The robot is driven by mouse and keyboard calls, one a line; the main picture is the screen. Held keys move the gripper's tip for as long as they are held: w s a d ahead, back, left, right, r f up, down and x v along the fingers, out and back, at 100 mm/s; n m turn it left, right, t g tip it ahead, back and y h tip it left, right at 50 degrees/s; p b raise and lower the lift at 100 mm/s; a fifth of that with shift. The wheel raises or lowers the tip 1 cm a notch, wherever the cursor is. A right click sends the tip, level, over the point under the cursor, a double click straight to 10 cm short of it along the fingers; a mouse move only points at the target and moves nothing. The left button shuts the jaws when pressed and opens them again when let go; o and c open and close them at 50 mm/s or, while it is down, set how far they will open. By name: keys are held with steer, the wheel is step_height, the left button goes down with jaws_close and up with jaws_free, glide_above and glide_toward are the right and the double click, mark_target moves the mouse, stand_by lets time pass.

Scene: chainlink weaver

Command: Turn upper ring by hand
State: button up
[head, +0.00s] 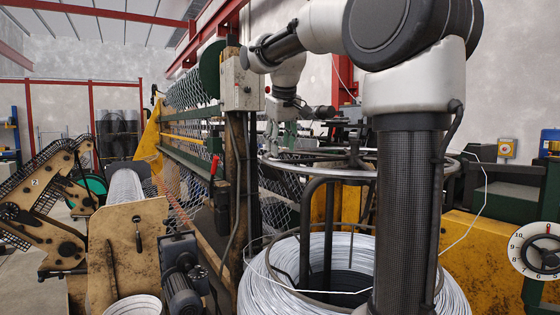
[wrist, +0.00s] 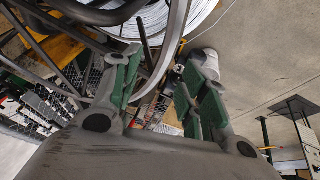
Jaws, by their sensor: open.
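The upper ring (head: 312,172) is a flat, pale metal hoop on top of the dark wire stand in the head view. My arm's column hides part of its right side. In the wrist view the ring (wrist: 177,45) curves down as a grey band into the space between the fingers. My gripper (wrist: 157,75) is open, with its green-padded fingers on either side of the band. I see a gap to the right finger; I cannot tell whether the left finger touches the ring. In the head view my wrist hangs above the ring's far left part, and the fingers are hard to make out.
A large coil of pale wire (head: 262,292) sits below the ring, with a loose strand looping to the right. A post with a grey box (head: 241,82) and chain-link mesh (head: 188,92) stand close on the left. A yellow machine base (head: 480,250) is at right.

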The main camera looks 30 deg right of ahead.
mark_target(280, 162)
steer(key=x, duration=0.5)
steer(key=shift+w+d+f, duration=0.1)
steer(key=shift+w+f, duration=0.05)
steer(key=shift+f, duration=0.15)
jaws_close()
